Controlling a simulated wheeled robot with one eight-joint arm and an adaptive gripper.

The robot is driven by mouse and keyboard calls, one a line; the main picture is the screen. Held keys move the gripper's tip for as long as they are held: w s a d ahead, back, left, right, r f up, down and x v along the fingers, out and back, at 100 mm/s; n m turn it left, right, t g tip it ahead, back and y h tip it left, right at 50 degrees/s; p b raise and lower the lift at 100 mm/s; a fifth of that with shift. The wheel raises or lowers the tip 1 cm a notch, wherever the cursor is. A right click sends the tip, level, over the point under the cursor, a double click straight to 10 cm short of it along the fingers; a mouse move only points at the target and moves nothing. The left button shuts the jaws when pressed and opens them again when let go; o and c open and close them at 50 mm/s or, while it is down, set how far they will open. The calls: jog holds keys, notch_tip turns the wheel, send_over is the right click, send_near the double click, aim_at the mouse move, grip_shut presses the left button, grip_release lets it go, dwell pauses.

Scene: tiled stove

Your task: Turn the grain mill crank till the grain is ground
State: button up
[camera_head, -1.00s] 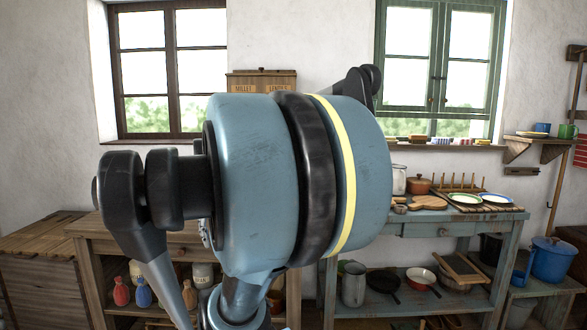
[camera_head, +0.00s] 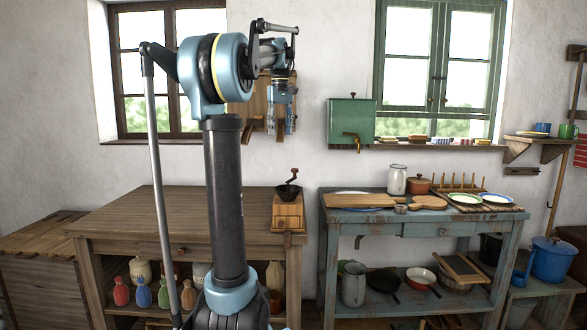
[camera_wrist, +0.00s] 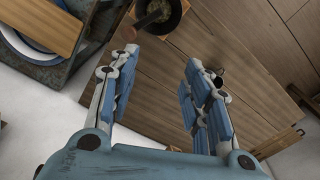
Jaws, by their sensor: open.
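The grain mill (camera_head: 288,215) is a small wooden box with a drawer, standing at the right end of the wooden workbench. A dark hopper bowl (camera_head: 288,192) sits on it, and the crank (camera_head: 293,175) rises above the bowl with its knob upward. In the wrist view the hopper (camera_wrist: 172,20) is at the top edge, with grain-like stuff inside, and is partly cut off. My gripper (camera_head: 281,122) points down, well above the mill and apart from it. In the wrist view my gripper (camera_wrist: 158,75) is open, with nothing between its fingers.
The wooden workbench (camera_head: 130,212) has a mostly clear top. The blue table (camera_head: 400,230) to the right holds a board, jar, pot and plates. A green tank (camera_head: 350,122) with a tap and a wooden wall box (camera_head: 258,105) are on the wall behind.

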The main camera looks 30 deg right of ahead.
notch_tip(320, 180, up, 2)
send_over(295, 169)
jog(key=f, duration=1.7)
jog(key=shift+w+d, duration=0.15)
jog(key=shift+w, duration=0.2)
grip_shut()
jog(key=shift+d, duration=0.15)
jog(key=shift+s, duration=0.1)
